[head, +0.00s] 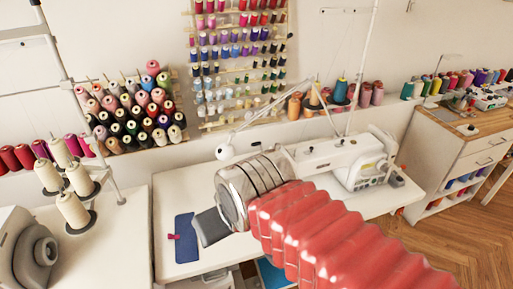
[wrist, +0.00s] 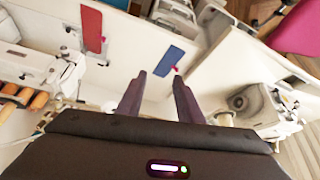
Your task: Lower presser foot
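A white sewing machine (head: 340,158) stands on the white table, behind and right of my gripper in the head view. Part of a white machine (wrist: 28,64) also shows at the left edge of the wrist view. The presser foot cannot be made out in either view. My gripper (wrist: 160,78) is open and empty, its two dark fingers apart above the white table. In the head view my gripper (head: 210,227) is seen from behind, over the table's left part, and its fingertips are hidden. My red arm covers part of the table in front of the machine.
A blue mat (head: 186,238) with a small pink item lies on the table (head: 170,198). A grey machine (head: 25,250) and a cone thread stand (head: 73,210) are at the left. Thread racks (head: 130,115) line the wall.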

